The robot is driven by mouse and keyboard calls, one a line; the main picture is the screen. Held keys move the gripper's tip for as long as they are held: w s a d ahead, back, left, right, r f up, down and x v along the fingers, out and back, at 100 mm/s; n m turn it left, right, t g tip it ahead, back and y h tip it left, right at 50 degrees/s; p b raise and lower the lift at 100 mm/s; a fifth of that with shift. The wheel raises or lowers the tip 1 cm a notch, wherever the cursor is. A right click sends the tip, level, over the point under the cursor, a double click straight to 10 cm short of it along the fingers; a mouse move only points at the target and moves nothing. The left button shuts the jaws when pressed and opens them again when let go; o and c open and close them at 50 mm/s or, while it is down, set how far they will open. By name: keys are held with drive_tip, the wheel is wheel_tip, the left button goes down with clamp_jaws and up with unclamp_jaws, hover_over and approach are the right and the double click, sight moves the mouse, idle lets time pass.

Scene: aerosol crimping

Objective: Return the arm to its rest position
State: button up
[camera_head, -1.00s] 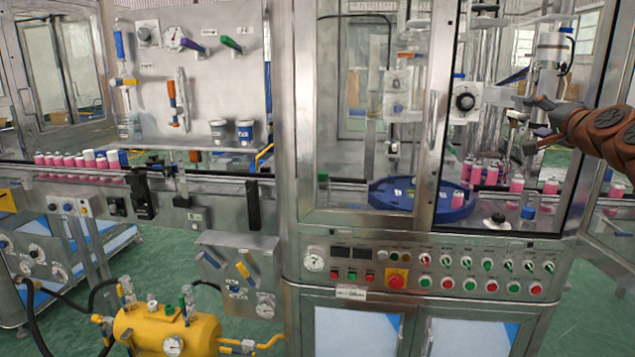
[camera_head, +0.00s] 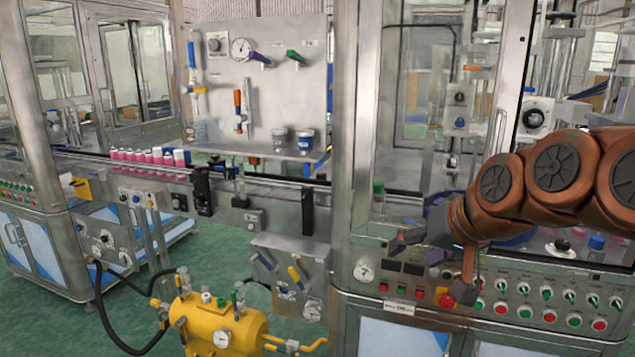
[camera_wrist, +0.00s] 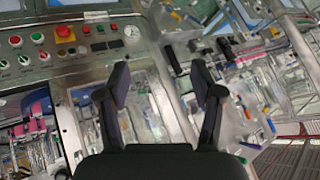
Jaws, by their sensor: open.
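My gripper (camera_head: 425,262) is in front of the glazed machine cabinet, at the height of its control panel. Its orange-brown arm reaches in from the right edge of the head view. In the wrist view my gripper (camera_wrist: 162,90) shows two dark fingers spread apart with nothing between them. The control panel (camera_head: 400,280) lies just behind the gripper in the head view. In the wrist view the panel (camera_wrist: 75,60) is at the upper left, with its red emergency button (camera_wrist: 65,32). My arm hides part of the cabinet window and the blue turntable behind it.
A conveyor (camera_head: 260,182) with pink cans (camera_head: 140,156) runs left of the cabinet. A yellow tank (camera_head: 215,325) with hoses stands on the green floor (camera_head: 110,325). A backboard (camera_head: 270,80) with gauges and valves rises behind the conveyor. The cabinet's steel post (camera_head: 362,130) stands close behind the gripper.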

drive_tip(key=s+f+g+h, duration=0.1)
drive_tip(key=s+f+g, duration=0.2)
drive_tip(key=s+f, duration=0.3)
drive_tip(key=s+d+f+g+h+p, duration=0.1)
drive_tip(key=s+f+g, duration=0.2)
drive_tip(key=s, duration=0.9)
drive_tip(key=s+d+f+g+h+p, duration=0.1)
drive_tip(key=s+f+g, duration=0.2)
drive_tip(key=s+f, duration=0.7)
drive_tip(key=shift+n+h, duration=0.4)
